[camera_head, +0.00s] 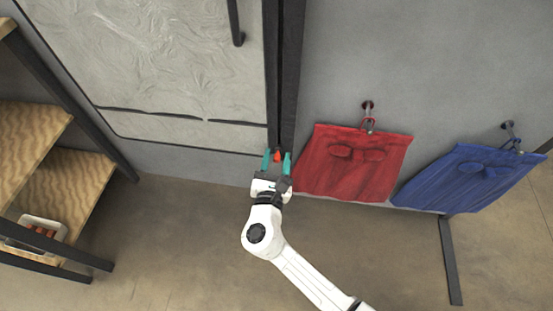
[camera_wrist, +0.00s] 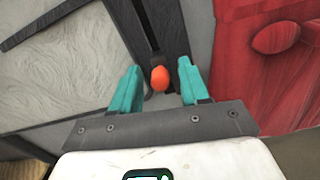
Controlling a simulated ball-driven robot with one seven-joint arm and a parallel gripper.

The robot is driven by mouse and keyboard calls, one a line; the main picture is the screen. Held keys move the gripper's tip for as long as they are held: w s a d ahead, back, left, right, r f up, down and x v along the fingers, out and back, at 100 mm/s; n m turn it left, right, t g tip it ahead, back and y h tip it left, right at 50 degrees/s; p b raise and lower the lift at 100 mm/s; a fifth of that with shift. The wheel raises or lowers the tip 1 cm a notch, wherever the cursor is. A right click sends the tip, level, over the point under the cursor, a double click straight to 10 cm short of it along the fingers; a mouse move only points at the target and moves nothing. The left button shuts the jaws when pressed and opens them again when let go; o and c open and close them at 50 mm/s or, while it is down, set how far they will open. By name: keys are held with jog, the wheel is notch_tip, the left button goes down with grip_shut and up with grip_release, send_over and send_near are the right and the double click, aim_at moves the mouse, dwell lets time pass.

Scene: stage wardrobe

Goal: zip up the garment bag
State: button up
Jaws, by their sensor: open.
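An orange zip pull (camera_wrist: 159,79) sits at the lower end of a dark vertical strip with a slot (camera_wrist: 150,30). It also shows in the head view (camera_head: 277,155). A large pale grey wrinkled panel (camera_head: 150,55), seemingly the garment bag, lies left of the strip. My gripper (camera_head: 277,162) is open, with its two teal fingers pointing up at the strip. In the wrist view the pull appears between the fingertips (camera_wrist: 159,88), with a gap on each side. I cannot tell how deep it lies between them.
A red cloth bag (camera_head: 350,165) and a blue cloth bag (camera_head: 468,178) hang from hooks on the right. A wooden shelf (camera_head: 75,190) with a white tray (camera_head: 58,226) stands at the left. A dark handle (camera_head: 235,25) is above. The floor below is mostly clear.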

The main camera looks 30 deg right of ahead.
jog(key=shift+w+d, duration=0.1)
jog(key=shift+w, duration=0.05)
grip_shut()
dwell(0.4)
